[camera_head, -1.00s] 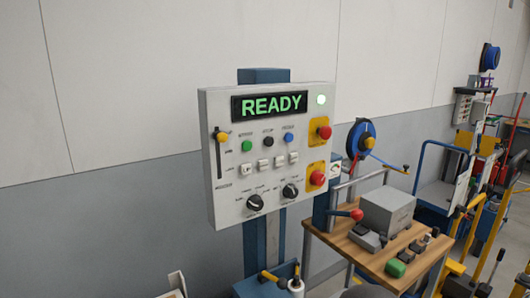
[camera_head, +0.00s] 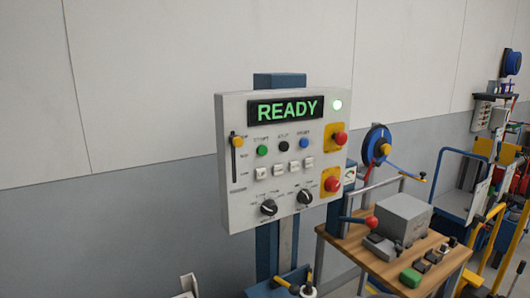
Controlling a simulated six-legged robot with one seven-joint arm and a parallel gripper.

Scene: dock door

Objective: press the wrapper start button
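A light grey control panel (camera_head: 240,195) stands on a blue post (camera_head: 279,80) in the middle of the head view. Its dark display (camera_head: 287,109) reads READY in green, with a lit greenish lamp (camera_head: 337,105) to its right. Below the display is a row of a green button (camera_head: 262,150), a black button (camera_head: 283,147) and a blue button (camera_head: 304,143). The small labels above them are too blurred to read surely; the green one's may be START. Nothing touches the panel. My gripper is not in view.
Two red mushroom buttons on yellow plates (camera_head: 333,180) sit at the panel's right. A yellow slider (camera_head: 238,142), rocker switches and black knobs (camera_head: 268,208) share the face. A wooden table (camera_head: 335,243) with a grey box (camera_head: 404,217) stands close right. Yellow rails are farther right.

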